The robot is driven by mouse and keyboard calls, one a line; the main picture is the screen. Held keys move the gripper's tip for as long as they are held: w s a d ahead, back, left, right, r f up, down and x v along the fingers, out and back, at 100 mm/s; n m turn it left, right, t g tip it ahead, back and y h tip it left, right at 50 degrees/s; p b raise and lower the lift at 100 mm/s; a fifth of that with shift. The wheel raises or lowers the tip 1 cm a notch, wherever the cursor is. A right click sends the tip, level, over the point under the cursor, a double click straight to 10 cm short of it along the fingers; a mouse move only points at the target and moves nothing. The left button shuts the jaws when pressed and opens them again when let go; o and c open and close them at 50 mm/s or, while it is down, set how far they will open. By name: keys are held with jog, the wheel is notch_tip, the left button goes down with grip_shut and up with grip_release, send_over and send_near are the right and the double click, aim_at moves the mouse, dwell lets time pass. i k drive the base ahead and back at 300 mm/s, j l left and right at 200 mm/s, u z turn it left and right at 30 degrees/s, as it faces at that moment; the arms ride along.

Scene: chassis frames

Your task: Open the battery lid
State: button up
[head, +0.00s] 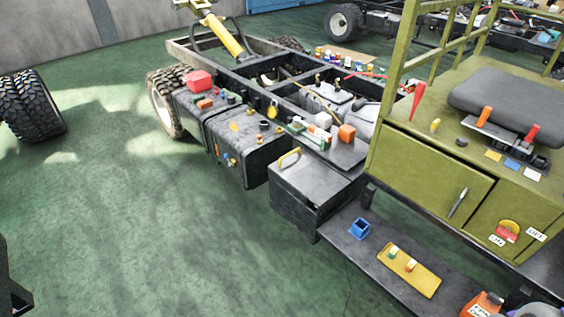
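A dark grey box (303,205) with a flat lid (318,179) sits on the side of the chassis, near the middle of the head view. A yellow handle (290,157) stands on the lid's far left edge. The lid looks closed and lies flat on the box. This appears to be the battery box; no label on it can be read. I cannot make out my gripper in the view. A dark shape cut off at the lower left edge cannot be identified.
A dark step (350,228) right of the box holds a blue cup (359,229) and a yellow tray (408,271). An olive cabinet (425,165) stands to the right. A dark tank (240,150) is at the left. A loose tire (30,106) stands far left. The green floor (170,230) in front is clear.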

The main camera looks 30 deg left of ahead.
aim_at(302, 175)
jog(key=u, duration=1.1)
jog(key=i+z, duration=0.1)
jog(key=i, duration=0.35)
jog(key=i+j+z, duration=0.1)
jog(key=i, duration=0.35)
jog(key=i+j+z, duration=0.1)
jog(key=i, duration=0.35)
jog(key=i+j+z, duration=0.1)
jog(key=i+j, duration=0.2)
jog(key=i, duration=0.15)
